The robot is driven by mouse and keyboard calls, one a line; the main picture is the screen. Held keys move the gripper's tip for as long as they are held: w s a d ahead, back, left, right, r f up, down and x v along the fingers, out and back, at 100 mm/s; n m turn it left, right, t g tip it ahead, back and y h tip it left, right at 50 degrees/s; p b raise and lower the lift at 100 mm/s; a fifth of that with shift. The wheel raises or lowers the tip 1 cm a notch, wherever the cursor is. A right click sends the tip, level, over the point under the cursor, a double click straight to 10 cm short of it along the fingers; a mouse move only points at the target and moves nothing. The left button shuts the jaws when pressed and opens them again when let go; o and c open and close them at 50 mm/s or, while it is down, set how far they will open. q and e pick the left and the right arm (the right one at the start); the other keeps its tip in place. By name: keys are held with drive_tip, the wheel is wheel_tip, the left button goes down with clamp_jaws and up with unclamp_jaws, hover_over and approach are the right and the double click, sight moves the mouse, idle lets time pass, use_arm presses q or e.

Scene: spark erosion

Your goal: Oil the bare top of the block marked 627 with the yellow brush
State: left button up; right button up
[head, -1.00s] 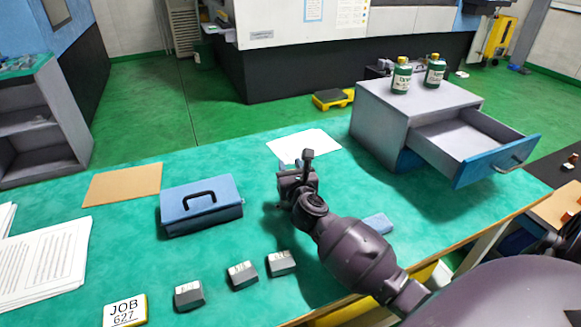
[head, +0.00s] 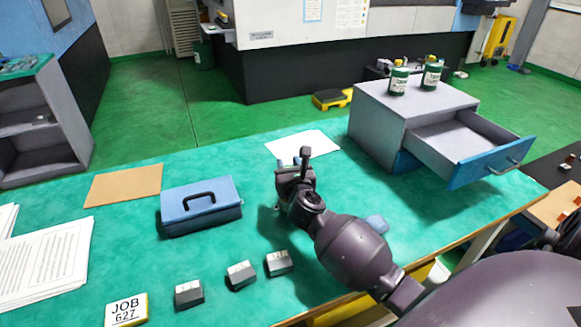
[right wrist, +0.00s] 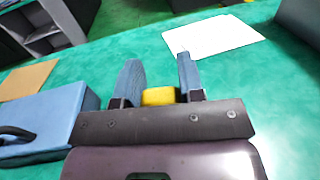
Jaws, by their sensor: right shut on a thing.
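My right gripper (head: 290,166) is above the green bench, right of the blue box. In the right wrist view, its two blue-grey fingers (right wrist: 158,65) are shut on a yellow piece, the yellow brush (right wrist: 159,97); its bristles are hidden. Three grey metal blocks stand in a slanting row near the front edge: a left block (head: 189,294), a middle block (head: 241,275) and a right block (head: 279,263). Their faces carry marks too small to read. A card reading JOB 627 (head: 126,311) lies left of them. My left gripper is out of view.
A blue box with a black handle (head: 201,208) stands behind the blocks. A brown board (head: 124,186) and white sheets (head: 302,147) lie farther back. A grey cabinet (head: 377,120) with its drawer (head: 485,165) open carries two green bottles (head: 398,82). A blue item (head: 377,224) lies partly behind my arm.

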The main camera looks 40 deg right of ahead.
use_arm(q)
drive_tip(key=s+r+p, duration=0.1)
drive_tip(key=p, duration=0.1)
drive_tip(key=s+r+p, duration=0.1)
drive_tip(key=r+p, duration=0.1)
drive_tip(key=p, duration=0.1)
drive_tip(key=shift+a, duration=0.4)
use_arm(e)
wheel_tip(320, 180, up, 6)
drive_tip(key=shift+f, duration=0.2)
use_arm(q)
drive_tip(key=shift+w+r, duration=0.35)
